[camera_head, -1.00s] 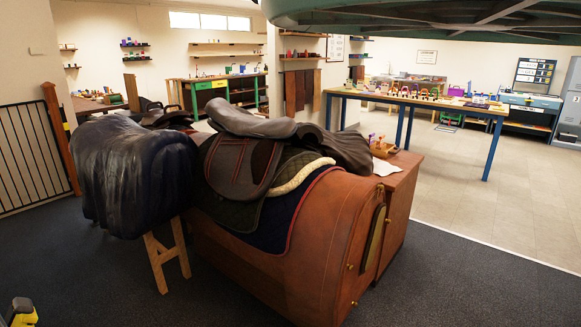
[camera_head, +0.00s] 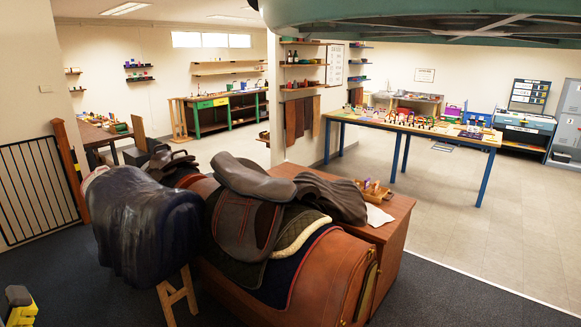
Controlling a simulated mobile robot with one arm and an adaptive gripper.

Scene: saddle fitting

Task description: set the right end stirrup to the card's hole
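A dark brown saddle (camera_head: 250,215) sits over a dark pad with a cream fleece edge on a tan leather-covered horse form (camera_head: 335,260). No stirrup and no card can be made out on this side. A small part of a black and yellow device (camera_head: 18,306) shows at the lower left edge; I cannot tell what it is. My gripper is not in view.
A wooden cabinet (camera_head: 400,215) behind the form bears a dark leather piece, a small wooden box (camera_head: 374,192) and a white cloth (camera_head: 378,215). A dark covered form (camera_head: 143,225) stands at left. A blue-legged table (camera_head: 405,128) holds many small items. Tiled floor (camera_head: 470,235) at right is clear.

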